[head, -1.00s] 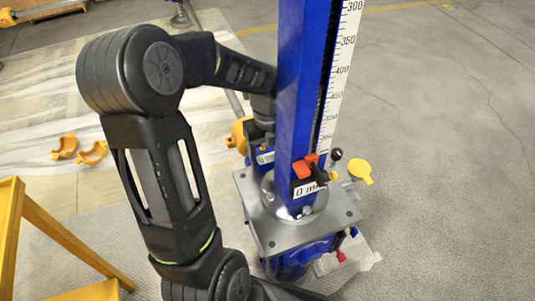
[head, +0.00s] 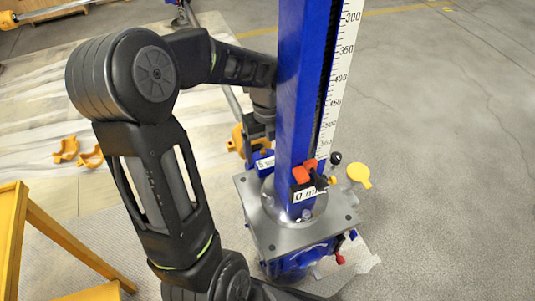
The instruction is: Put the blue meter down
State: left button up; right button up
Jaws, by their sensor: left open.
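The blue meter (head: 264,163), a small blue box with a white label, is at the back left of the steel base plate (head: 296,241), beside the tall blue column (head: 298,90). I cannot tell whether it rests on the plate or just behind it. My left arm reaches over from the left, and my left gripper (head: 257,134) points down just above the meter, close to the column. It is open; the column and my own wrist partly hide its fingers. My right gripper is not in view.
A white scale (head: 338,80) runs along the column, with a red clamp (head: 304,170) low on it. A yellow disc (head: 359,173) sticks out right of the plate. Yellow frame (head: 60,235) stands lower left; orange parts (head: 78,152) lie on the floor. Floor at right is clear.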

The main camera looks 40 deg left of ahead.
aim_at(268, 161)
pick_arm(q)
notch_tip(268, 161, up, 8)
jog(key=p, duration=0.2)
jog(key=shift+r, duration=0.2)
